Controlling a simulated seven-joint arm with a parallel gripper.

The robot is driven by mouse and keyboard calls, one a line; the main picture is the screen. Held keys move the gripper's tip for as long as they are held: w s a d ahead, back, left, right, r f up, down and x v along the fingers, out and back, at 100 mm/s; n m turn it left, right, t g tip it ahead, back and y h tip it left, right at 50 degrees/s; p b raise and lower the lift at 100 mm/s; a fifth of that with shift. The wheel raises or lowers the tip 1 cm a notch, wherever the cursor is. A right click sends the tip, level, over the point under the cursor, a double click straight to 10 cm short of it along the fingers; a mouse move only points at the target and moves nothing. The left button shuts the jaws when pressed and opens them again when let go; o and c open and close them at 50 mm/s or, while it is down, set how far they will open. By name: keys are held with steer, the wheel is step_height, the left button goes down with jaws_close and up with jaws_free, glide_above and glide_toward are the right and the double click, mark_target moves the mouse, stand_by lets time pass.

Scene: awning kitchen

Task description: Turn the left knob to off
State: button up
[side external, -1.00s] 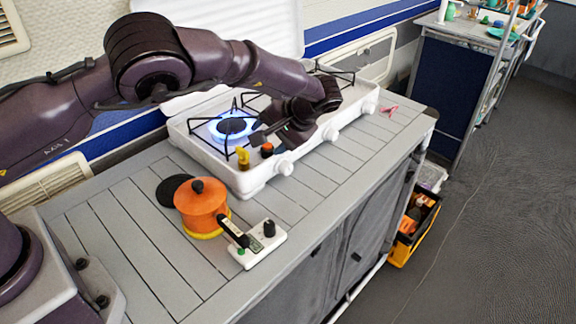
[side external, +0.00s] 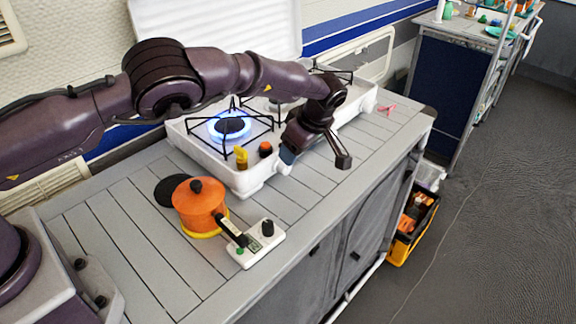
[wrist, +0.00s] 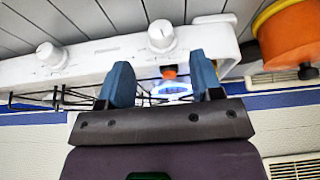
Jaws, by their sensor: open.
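The white stove (side external: 250,182) stands on the grey counter, with a blue flame lit on its left burner (side external: 230,126). The left knob (wrist: 162,36) is white and round, in the wrist view just beyond my fingertips. Another white knob (wrist: 50,54) is to the left in the wrist view.
An orange pot (side external: 198,204) and a small white device with a black knob (side external: 259,246) stand on the counter before the stove. A yellow shaker (side external: 241,156) and an orange one (side external: 265,148) are by the burner.

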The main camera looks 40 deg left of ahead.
mark_target(283, 167)
steer(key=x, duration=0.7)
steer(key=shift+a+f, duration=0.1)
steer(key=shift+f, duration=0.1)
steer(key=c, duration=0.7)
